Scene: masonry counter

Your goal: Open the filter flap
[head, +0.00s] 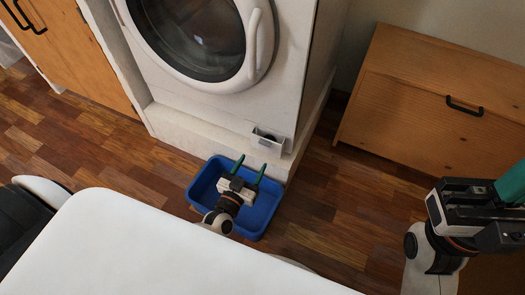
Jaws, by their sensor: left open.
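The filter flap (266,142) is a small pale panel low on the right of the white washing machine's (225,110) front. It stands out from the front, tilted, with a dark gap showing behind its upper edge. My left gripper (251,168) is open and empty, its two green fingers pointing up the picture towards the machine. It is just below the flap in the picture and looks apart from it. My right gripper (512,184) is at the right edge, partly cut off, away from the machine; its jaw opening cannot be made out.
A blue tub (257,219) stands on the wooden floor below the flap, under my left gripper. The round door (200,35) is closed above. A wooden cabinet (430,135) with a black handle stands to the right. Floor between machine and cabinet is clear.

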